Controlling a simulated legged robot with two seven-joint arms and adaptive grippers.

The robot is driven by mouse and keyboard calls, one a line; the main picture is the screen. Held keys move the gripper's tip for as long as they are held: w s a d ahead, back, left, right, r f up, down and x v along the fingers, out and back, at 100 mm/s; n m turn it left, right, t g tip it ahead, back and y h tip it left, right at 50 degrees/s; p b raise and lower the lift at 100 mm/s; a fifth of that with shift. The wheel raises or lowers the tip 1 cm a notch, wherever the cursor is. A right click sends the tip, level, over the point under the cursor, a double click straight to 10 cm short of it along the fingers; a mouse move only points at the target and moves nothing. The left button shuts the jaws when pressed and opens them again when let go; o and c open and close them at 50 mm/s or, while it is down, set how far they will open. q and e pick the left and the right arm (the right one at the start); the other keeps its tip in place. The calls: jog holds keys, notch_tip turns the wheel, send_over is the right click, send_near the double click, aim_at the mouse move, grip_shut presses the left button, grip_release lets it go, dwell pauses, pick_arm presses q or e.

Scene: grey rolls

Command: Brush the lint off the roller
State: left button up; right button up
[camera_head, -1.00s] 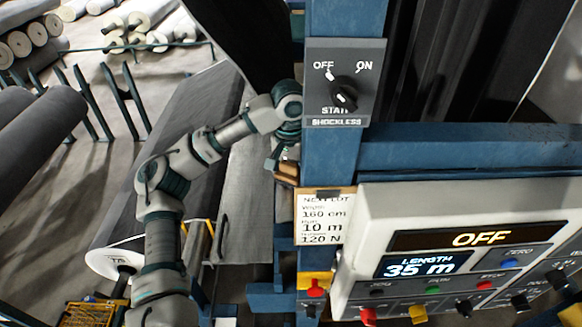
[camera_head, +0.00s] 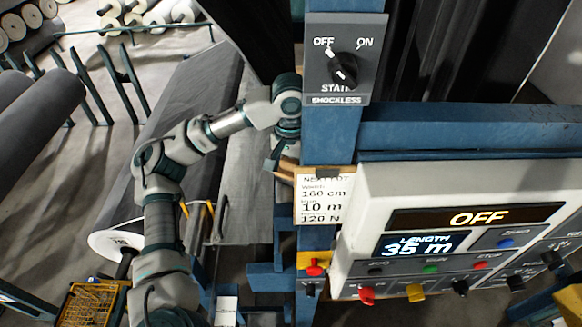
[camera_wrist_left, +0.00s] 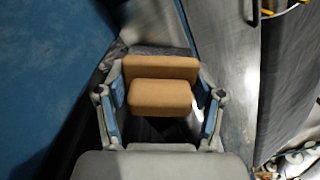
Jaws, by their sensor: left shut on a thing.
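My left gripper (camera_head: 280,158) is beside the left edge of the blue post, partly hidden by my own wrist and the post. In the left wrist view its two fingers (camera_wrist_left: 160,112) are shut on a tan block-shaped brush (camera_wrist_left: 160,97). The brush's tan edge also shows in the head view (camera_head: 286,168). A narrow grey strip lies just beyond the block in the wrist view. I cannot tell which surface is the roller to be brushed, and I see no lint clearly. My right gripper is not in view.
A blue post (camera_head: 331,140) carries a switch box (camera_head: 345,60) and a paper note (camera_head: 324,199). A control panel (camera_head: 470,218) reading OFF and 35 m stands at right. A large dark grey roll (camera_head: 180,130) lies behind my left arm. More rolls lie at upper left.

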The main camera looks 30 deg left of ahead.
aim_at(290, 159)
pick_arm(q)
jog(key=shift+f, duration=0.1)
notch_tip(290, 159, up, 4)
jog(key=shift+a+r, duration=0.15)
jog(key=shift+r, duration=0.85)
jog(key=shift+w, duration=0.1)
jog(key=shift+r, duration=1.55)
